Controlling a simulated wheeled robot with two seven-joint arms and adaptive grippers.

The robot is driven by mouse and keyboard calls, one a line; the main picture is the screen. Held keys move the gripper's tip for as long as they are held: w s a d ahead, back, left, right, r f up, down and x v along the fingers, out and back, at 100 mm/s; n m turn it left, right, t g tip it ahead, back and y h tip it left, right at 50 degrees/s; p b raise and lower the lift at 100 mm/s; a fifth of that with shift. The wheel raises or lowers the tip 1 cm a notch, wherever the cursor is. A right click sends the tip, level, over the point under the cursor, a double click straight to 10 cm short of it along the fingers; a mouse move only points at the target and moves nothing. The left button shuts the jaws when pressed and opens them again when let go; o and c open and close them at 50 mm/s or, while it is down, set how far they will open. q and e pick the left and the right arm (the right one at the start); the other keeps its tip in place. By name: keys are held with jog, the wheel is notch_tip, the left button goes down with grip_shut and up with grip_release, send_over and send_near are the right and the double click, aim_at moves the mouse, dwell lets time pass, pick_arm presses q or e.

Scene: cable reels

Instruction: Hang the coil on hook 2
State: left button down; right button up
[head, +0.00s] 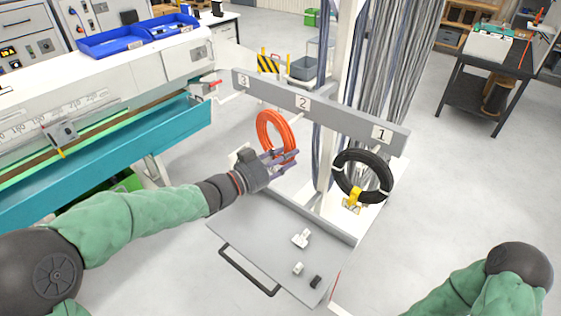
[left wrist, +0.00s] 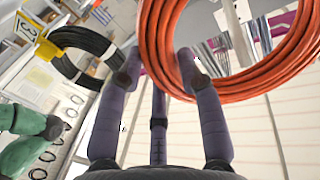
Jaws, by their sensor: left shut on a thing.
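The orange coil (head: 262,131) hangs upright in front of the grey rail (head: 345,118), just left of and below the label 2 (head: 303,103). My left gripper (head: 284,157) is shut on the coil's lower edge. In the left wrist view the coil (left wrist: 152,40) crosses the fingers (left wrist: 160,75) and fills the upper right. A pale hook near label 2 reaches toward the coil's upper part; I cannot tell whether it passes through the ring. My right gripper is out of view; only its green-sleeved arm shows at lower right.
A black coil (head: 340,177) with a yellow tag (head: 354,196) hangs under label 1 (head: 381,134). A grey tray (head: 250,222) with small parts sits below the rail. Grey cables hang behind it. A teal-sided bench (head: 100,165) stands at left.

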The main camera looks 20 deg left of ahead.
pick_arm(q)
jog(key=shift+w+d+f+b, duration=0.25)
jog(key=shift+w+f+b, duration=0.2)
jog(key=shift+w, duration=0.3)
jog(key=shift+w+d+f+b, duration=0.25)
jog(key=shift+w+f+b, duration=0.15)
jog(key=shift+w, duration=0.3)
jog(key=shift+w+d+f+b, duration=0.25)
jog(key=shift+w+f+b, duration=0.2)
jog(key=shift+w, duration=0.3)
jog(key=shift+c, duration=0.5)
grip_release()
jog(key=shift+f, duration=0.15)
jog(key=s+a+p, duration=0.1)
jog(key=s+a, duration=0.2)
jog(key=s, duration=0.7)
jog(key=shift+s+a, duration=0.2)
jog(key=shift+a, duration=0.15)
dwell(0.5)
